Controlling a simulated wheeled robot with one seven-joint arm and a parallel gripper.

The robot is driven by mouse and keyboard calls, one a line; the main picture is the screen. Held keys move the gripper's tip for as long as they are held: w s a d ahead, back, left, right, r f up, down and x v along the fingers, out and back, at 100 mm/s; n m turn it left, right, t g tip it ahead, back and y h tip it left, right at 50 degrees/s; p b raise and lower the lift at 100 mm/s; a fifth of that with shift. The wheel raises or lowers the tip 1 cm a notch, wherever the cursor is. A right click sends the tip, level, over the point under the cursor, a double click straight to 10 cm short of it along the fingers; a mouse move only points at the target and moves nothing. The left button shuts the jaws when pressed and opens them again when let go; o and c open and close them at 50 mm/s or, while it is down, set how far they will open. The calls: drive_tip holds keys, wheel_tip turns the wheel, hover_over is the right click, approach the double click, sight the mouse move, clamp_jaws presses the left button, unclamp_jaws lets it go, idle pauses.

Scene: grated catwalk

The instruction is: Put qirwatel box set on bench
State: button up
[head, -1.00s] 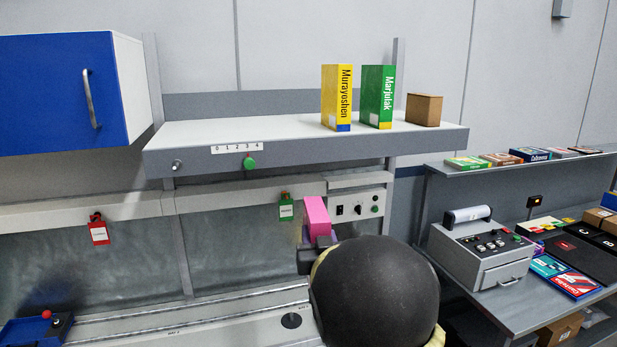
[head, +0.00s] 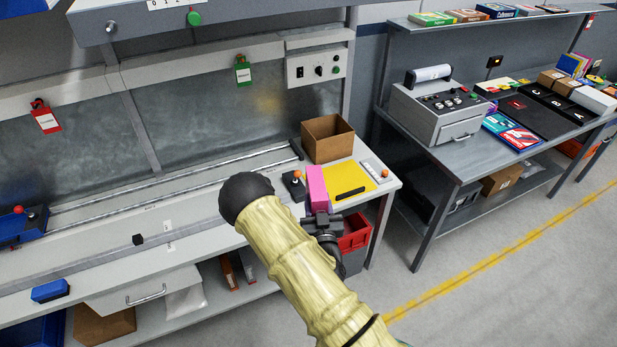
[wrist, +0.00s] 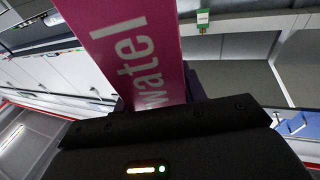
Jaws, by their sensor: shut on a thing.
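The qirwatel box set (head: 316,187) is a slim pink box. In the wrist view its pink face (wrist: 130,45) shows the white letters "watel". My gripper (head: 322,218) is shut on its lower end, and the box stands roughly upright in the jaws in the head view. The box appears in front of the right end of the bench (head: 190,215), near a yellow mat (head: 345,184). I cannot tell whether it touches the bench. My arm hides part of the bench's front edge.
An open cardboard box (head: 328,140) stands at the bench's back right. A joystick with an orange knob (head: 295,184) is beside the pink box. A red bin (head: 355,232) is below the bench's right end. A second table (head: 450,155) with a grey machine (head: 438,105) stands to the right.

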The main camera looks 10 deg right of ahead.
drive_tip(key=s+d+f+b, duration=0.1)
drive_tip(key=f+b, duration=0.1)
drive_tip(key=f, duration=0.5)
drive_tip(key=s+d+f+b, duration=0.1)
drive_tip(key=s+f+b, duration=0.1)
drive_tip(key=f, duration=0.6)
drive_tip(key=shift+s+d+y+b, duration=0.3)
drive_tip(key=shift+d+b, duration=0.1)
drive_tip(key=shift+b, duration=0.25)
drive_tip(key=shift+s+r, duration=0.1)
drive_tip(key=shift+s, duration=0.05)
drive_tip(key=shift+a, duration=0.1)
